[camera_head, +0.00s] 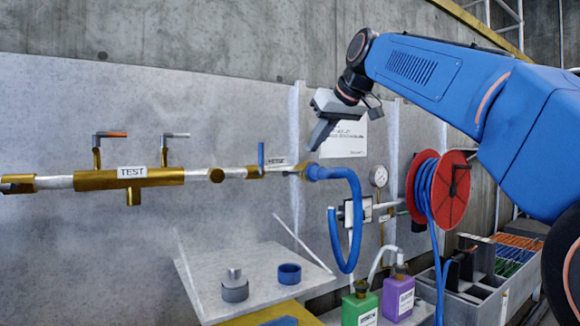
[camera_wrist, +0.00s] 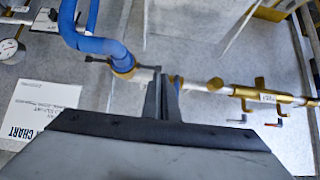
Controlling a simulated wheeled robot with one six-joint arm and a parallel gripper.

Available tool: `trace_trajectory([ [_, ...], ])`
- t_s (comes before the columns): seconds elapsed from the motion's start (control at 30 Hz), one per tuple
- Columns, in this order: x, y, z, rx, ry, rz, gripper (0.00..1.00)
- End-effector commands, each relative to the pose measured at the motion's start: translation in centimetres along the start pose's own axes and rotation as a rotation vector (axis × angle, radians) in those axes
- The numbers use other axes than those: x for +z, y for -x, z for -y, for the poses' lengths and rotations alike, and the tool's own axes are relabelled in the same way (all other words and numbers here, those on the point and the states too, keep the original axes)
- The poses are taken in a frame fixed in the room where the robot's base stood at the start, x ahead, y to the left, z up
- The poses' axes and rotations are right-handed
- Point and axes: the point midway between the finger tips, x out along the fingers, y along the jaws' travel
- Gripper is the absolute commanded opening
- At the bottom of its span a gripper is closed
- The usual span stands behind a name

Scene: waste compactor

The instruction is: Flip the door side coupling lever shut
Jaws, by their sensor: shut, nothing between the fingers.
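The coupling (camera_head: 308,171) joins the brass pipe to the blue hose (camera_head: 352,215) at mid-wall. It also shows in the wrist view (camera_wrist: 122,65), left of my fingertips. A dark lever (camera_wrist: 97,60) sticks out from it along the hose side there. I cannot tell whether this is the door side lever, and any second lever is hidden or too small to make out. My gripper (camera_head: 318,138) is shut and empty, pointing down just above the coupling. In the wrist view its fingertips (camera_wrist: 164,80) overlap the pipe beside the coupling; contact cannot be told.
A blue-handled valve (camera_head: 261,156) stands left of the coupling, with the TEST manifold (camera_head: 132,178) further left. A gauge (camera_head: 379,177) and red hose reel (camera_head: 437,190) are to the right. Below are a shelf (camera_head: 250,265) with caps and two bottles (camera_head: 398,292).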

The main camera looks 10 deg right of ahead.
Motion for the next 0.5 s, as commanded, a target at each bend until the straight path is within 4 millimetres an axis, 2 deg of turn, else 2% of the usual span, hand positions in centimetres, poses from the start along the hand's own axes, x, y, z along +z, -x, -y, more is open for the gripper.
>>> trace_trajectory([
  [0.33,0.1,-0.3,0.0,0.0,0.0,0.001,0.0],
  [0.5,0.1,-2.0,0.1,-0.001,0.0,0.003,0.0],
])
